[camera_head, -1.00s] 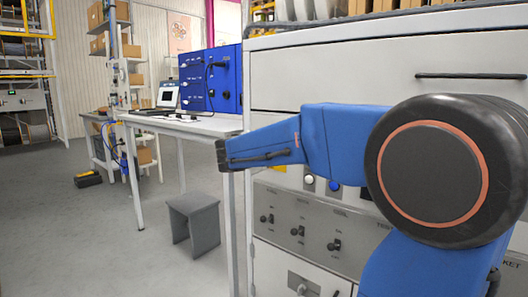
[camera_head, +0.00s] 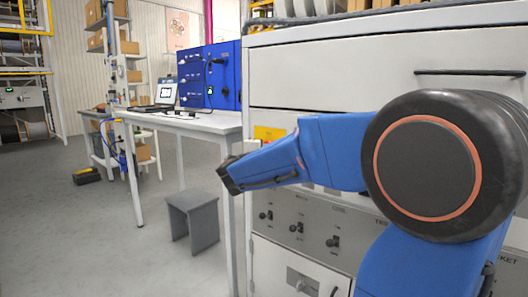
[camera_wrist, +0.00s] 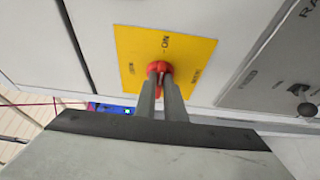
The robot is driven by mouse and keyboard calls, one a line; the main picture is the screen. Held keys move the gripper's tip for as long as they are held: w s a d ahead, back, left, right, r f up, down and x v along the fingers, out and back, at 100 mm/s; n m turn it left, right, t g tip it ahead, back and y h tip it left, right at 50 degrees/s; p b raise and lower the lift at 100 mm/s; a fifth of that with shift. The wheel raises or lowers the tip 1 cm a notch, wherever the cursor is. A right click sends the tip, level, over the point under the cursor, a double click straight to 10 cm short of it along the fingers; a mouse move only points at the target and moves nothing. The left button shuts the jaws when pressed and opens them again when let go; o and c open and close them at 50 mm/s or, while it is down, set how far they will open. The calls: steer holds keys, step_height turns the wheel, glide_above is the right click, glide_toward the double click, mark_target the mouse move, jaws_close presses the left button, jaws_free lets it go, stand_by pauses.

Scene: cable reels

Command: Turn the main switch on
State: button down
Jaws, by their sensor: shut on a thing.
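The main switch is a red knob (camera_wrist: 165,68) on a yellow plate (camera_wrist: 190,50) in the wrist view. The word ON stands above the knob; smaller lettering at the plate's sides is hard to read. My gripper (camera_wrist: 159,73) has its two fingers close together on the knob and is shut on it. The fingers cover part of the knob, so its exact angle is hard to tell. In the head view, the top of the yellow plate (camera_head: 269,133) shows above my blue arm; the knob and fingertips are hidden there.
A grey panel with toggle switches (camera_head: 297,228) lies below my arm on the white cabinet (camera_head: 340,65). A white table (camera_head: 205,126) with a laptop and blue box stands to the left. A grey stool (camera_head: 192,218) is on the floor, with open floor beyond.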

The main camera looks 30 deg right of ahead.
steer(key=shift+f, duration=0.1)
steer(key=c, duration=1.8)
jaws_free()
steer(key=shift+c, duration=0.2)
steer(key=shift+s, duration=0.1)
steer(key=v, duration=1.7)
steer(key=shift+a, duration=0.15)
steer(key=shift+s, duration=0.1)
